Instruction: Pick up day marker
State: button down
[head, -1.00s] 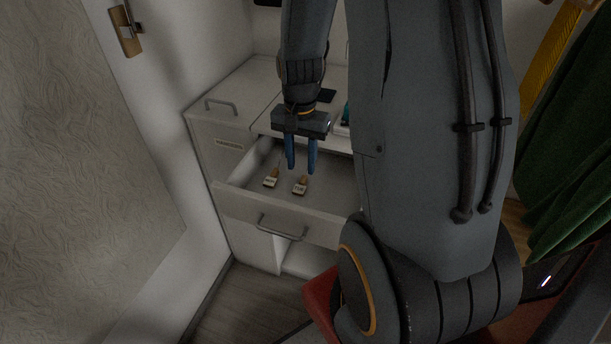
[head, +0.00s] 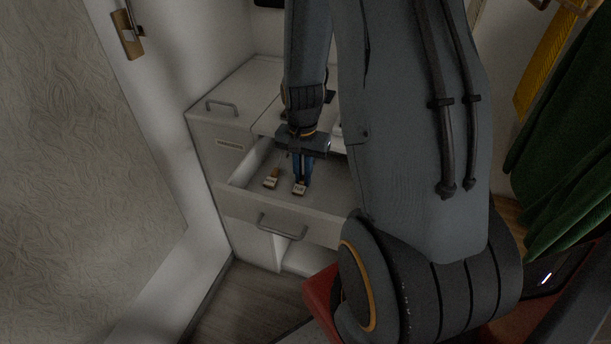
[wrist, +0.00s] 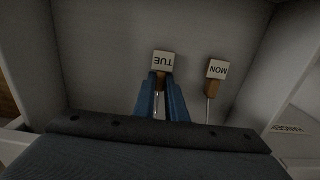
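Two day markers lie in the open drawer, each a white label block with a wooden part and a thin rod. The TUE marker (wrist: 163,62) is at the end of my fingers; in the head view it is the right one (head: 299,190). The MON marker (wrist: 216,70) lies apart beside it, on the left in the head view (head: 271,182). My gripper (head: 302,180) reaches down into the drawer. In the wrist view its blue fingers (wrist: 161,84) are close together on both sides of the TUE marker's wooden part and look shut on it. The fingers partly hide that part.
The open drawer (head: 275,206) has a front panel with a grey handle (head: 281,227) and raised side walls around the markers. The white cabinet top (head: 236,92) stands behind it. A green curtain (head: 560,160) hangs at the right.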

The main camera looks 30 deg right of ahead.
jog(key=shift+r, duration=0.15)
dwell(0.3)
jog(key=shift+r+b, duration=0.45)
jog(key=shift+r, duration=0.05)
jog(key=s+a, duration=0.1)
jog(key=a, duration=0.1)
jog(key=s+a+b, duration=0.1)
jog(key=s+a, duration=0.2)
jog(key=a, duration=0.1)
jog(key=shift+s+a+r+b, duration=0.2)
jog(key=shift+s+r+b, duration=0.05)
jog(key=shift+s+b, duration=0.15)
notch_tip(320, 180, up, 13)
